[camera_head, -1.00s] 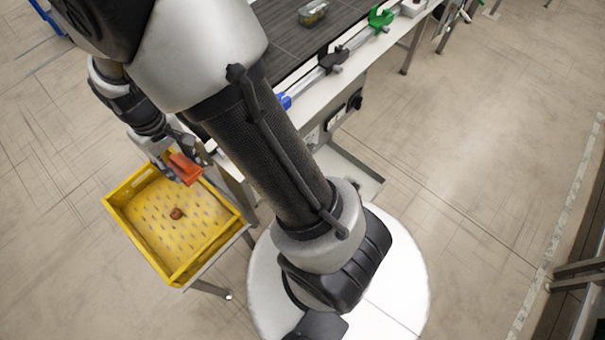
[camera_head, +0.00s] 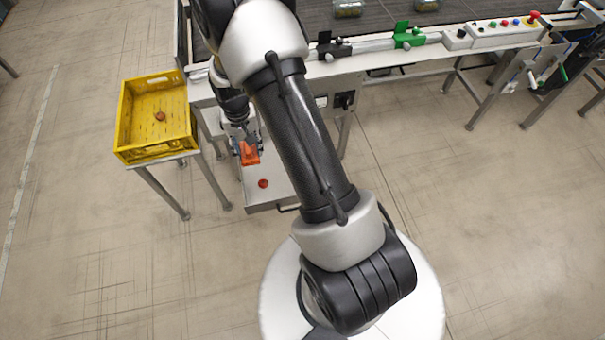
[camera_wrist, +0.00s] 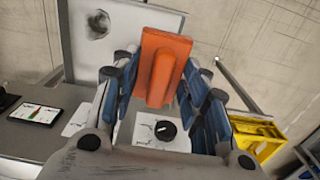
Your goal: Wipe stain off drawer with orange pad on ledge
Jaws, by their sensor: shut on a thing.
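My gripper (camera_head: 248,143) is shut on the orange pad (camera_wrist: 163,68), which sits between its blue-grey fingers. In the head view, the pad (camera_head: 249,154) is above the inner part of the pulled-out pale drawer (camera_head: 275,199). The drawer panel (camera_wrist: 135,30) also shows at the top left of the wrist view. It bears a dark grey, blotchy stain (camera_wrist: 97,24), clear of the pad. In the head view, a small reddish spot (camera_head: 263,183) shows on the drawer; I cannot tell if it is the same mark. The pad's underside is hidden.
A yellow crate (camera_head: 126,128) with a small reddish-brown thing (camera_head: 160,116) stands left of the drawer. The wrist view shows a tablet (camera_wrist: 36,113) and a black round thing (camera_wrist: 166,130) on white paper. The conveyor (camera_head: 385,20) lies behind. Floor is open at right.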

